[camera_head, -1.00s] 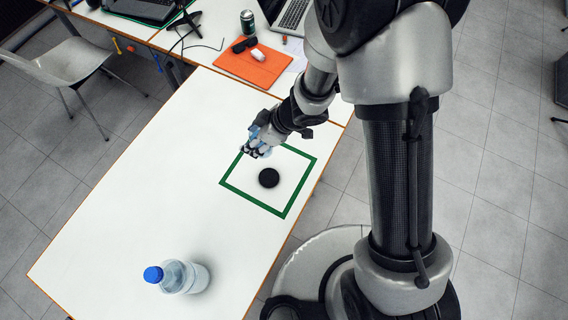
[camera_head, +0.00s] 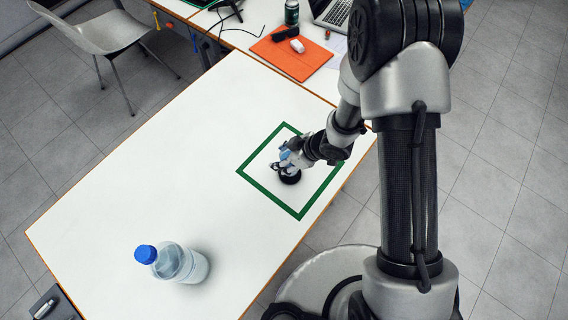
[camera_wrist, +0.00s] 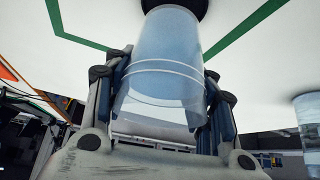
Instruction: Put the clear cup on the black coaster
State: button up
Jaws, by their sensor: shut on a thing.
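My gripper (camera_head: 284,161) is shut on the clear cup, with one finger on each side of it. The bluish see-through cup (camera_wrist: 170,65) fills the middle of the wrist view. In the head view it is small and mostly hidden by the fingers. The black coaster (camera_head: 291,178) lies inside the green square outline on the white table, and the gripper covers part of it. In the wrist view the coaster (camera_wrist: 176,6) shows at the top edge, just beyond the cup's far end. I cannot tell whether cup and coaster touch.
The green outline (camera_head: 270,192) surrounds the coaster on the white table (camera_head: 130,190). A clear bottle with a blue cap (camera_head: 172,261) stands at the near left. An orange mat (camera_head: 291,55), a can (camera_head: 292,12) and a laptop (camera_head: 332,12) are on the far desk. The table's left side is clear.

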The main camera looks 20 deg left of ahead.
jog(key=shift+f+b, duration=0.5)
jog(key=shift+f, duration=1.1)
jog(key=shift+f, duration=0.2)
jog(key=o, duration=1.2)
jog(key=shift+r, duration=0.15)
jog(key=shift+d+r, duration=0.1)
jog(key=shift+r, duration=0.2)
jog(key=p+v, duration=0.5)
jog(key=v, duration=0.6)
jog(key=shift+d+r, duration=0.2)
